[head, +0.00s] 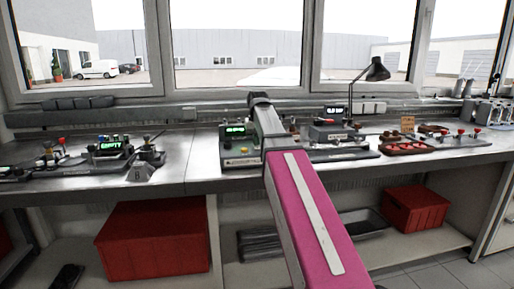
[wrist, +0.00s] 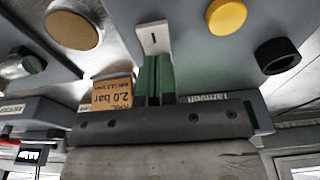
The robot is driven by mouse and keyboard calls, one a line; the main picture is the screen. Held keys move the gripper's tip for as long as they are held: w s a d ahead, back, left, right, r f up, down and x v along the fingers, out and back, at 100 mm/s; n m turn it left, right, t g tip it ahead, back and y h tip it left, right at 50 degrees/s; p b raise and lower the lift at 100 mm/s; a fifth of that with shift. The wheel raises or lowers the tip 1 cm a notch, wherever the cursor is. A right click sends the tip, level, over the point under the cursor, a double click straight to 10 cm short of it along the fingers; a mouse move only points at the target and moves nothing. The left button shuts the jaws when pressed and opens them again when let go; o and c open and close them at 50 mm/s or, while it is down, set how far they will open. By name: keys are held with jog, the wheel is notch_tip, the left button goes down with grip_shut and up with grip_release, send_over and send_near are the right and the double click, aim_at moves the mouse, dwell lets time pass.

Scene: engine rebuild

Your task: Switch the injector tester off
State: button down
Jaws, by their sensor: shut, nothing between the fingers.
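A grey bench unit with a lit green display (head: 236,129) stands mid-bench in the head view and appears to be the injector tester. Its front carries small coloured buttons. In the wrist view a grey panel (wrist: 205,55) fills the upper middle, with a white switch plate (wrist: 153,38) bearing a dark line mark. My gripper (wrist: 155,60) has its green fingers shut together and empty, right at the lower edge of this plate. Whether they touch it I cannot tell. In the head view my arm hides the gripper and part of the tester.
Near the fingers in the wrist view are a yellow button (wrist: 227,16), a black knob (wrist: 277,55) and a "2.0 bar" card (wrist: 112,94). Red crates (head: 155,240) sit below.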

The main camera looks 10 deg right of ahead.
jog(key=shift+r, duration=3.45)
